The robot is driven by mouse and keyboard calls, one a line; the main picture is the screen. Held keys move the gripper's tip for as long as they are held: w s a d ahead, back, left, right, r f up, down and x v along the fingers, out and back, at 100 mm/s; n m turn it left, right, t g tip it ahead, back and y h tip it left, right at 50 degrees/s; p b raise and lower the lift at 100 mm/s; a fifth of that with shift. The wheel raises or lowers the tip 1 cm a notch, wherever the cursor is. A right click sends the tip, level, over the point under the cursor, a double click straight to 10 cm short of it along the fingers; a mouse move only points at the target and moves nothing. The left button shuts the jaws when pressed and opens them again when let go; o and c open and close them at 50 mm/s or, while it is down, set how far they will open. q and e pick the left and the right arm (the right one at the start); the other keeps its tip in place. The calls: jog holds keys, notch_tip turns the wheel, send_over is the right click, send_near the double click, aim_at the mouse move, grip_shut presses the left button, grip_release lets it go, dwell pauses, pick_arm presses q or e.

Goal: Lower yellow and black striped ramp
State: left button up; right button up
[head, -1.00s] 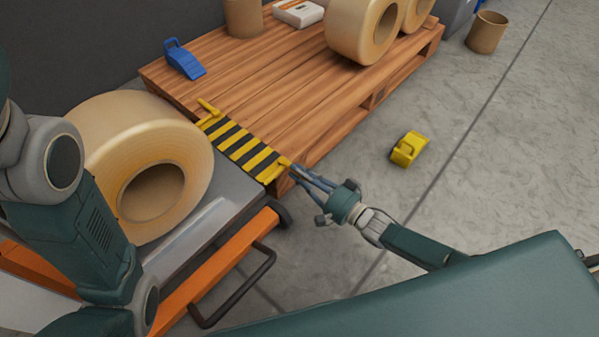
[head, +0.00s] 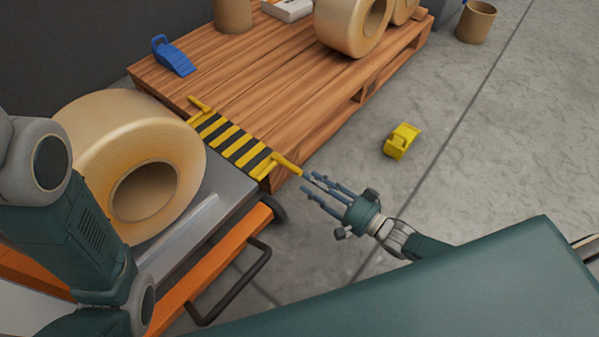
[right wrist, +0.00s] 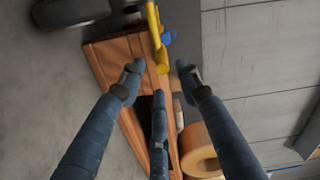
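The yellow and black striped ramp (head: 232,140) lies about flat between the grey deck of the orange cart (head: 225,178) and the wooden pallet (head: 285,85). It has a yellow bar along each side; the near bar ends in a yellow tip (head: 290,166). My right gripper (head: 312,186) is just right of that tip, with its fingers spread and nothing between them. In the right wrist view, a yellow bar (right wrist: 156,40) shows beyond the open fingers (right wrist: 160,84), apart from them. My left arm is at the left edge; its gripper is out of view.
A large tan roll (head: 120,150) stands on the cart beside the ramp. A blue chock (head: 173,56), another roll (head: 345,25) and a white box (head: 288,9) are on the pallet. A yellow chock (head: 401,141) is on the floor, with open floor around it.

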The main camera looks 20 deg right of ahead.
jog(key=v, duration=0.4)
jog(key=shift+s, duration=0.1)
dwell(0.4)
